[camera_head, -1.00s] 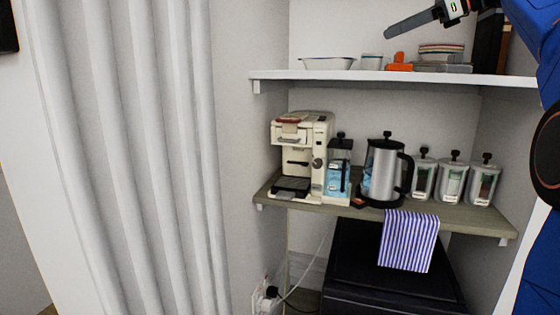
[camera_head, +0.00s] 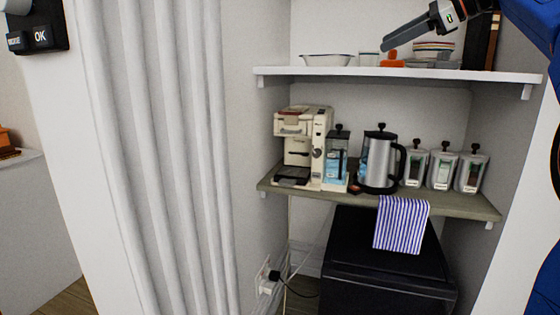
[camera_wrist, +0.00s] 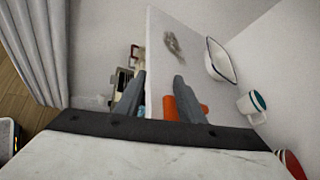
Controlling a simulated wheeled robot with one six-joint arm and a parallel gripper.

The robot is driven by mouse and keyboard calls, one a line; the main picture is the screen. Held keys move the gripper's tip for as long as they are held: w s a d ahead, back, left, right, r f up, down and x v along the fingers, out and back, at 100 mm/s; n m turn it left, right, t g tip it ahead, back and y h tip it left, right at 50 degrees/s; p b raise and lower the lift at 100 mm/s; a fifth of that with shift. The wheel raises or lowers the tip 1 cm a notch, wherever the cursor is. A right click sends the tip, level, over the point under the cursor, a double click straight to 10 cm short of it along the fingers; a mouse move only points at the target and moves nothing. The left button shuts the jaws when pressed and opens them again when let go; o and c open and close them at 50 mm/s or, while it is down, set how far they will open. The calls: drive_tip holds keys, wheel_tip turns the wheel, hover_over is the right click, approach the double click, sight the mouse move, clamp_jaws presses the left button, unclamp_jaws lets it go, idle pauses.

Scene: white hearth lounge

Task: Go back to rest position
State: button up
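My gripper (camera_head: 392,45) shows at the top right of the head view, in front of the upper white shelf. In the wrist view its two grey fingers (camera_wrist: 158,78) stand apart with nothing between them, so it is open and empty. An orange object (camera_wrist: 185,106) shows beside and beyond the right finger. My blue arm fills the right edge of the head view.
The upper shelf (camera_head: 440,74) holds a white bowl (camera_head: 327,60) and stacked dishes. The lower shelf (camera_head: 460,203) holds a coffee machine (camera_head: 300,150), a kettle (camera_head: 379,162) and several canisters. A striped towel (camera_head: 402,225) hangs over its edge. A pleated curtain (camera_head: 150,150) stands left.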

drive_tip(key=s+a+f+n+g+h, duration=0.1)
drive_tip(key=s+f+n+h, duration=0.15)
drive_tip(key=s+f, duration=0.5)
drive_tip(key=s+a+f+n+h, duration=0.1)
drive_tip(key=s+a+f+n, duration=0.2)
drive_tip(key=f, duration=0.7)
drive_tip(key=s+f+n+g+h, duration=0.1)
drive_tip(key=s+f+n+h, duration=0.15)
drive_tip(key=s+f, duration=0.45)
drive_tip(key=s+d+f+n+h, duration=0.1)
drive_tip(key=s+f+n, duration=0.3)
drive_tip(key=f, duration=0.6)
drive_tip(key=s+d+f+n+h, duration=0.1)
drive_tip(key=s+f+n, duration=0.3)
drive_tip(key=s+f, duration=0.5)
drive_tip(key=s+d+f+n+g+h, duration=0.1)
drive_tip(key=s+f+n+h, duration=0.1)
drive_tip(key=s+f+n, duration=0.2)
wheel_tip(320, 180, down, 8)
drive_tip(key=s, duration=0.3)
drive_tip(key=shift+d+r, duration=0.2)
drive_tip(key=shift+d, duration=0.2)
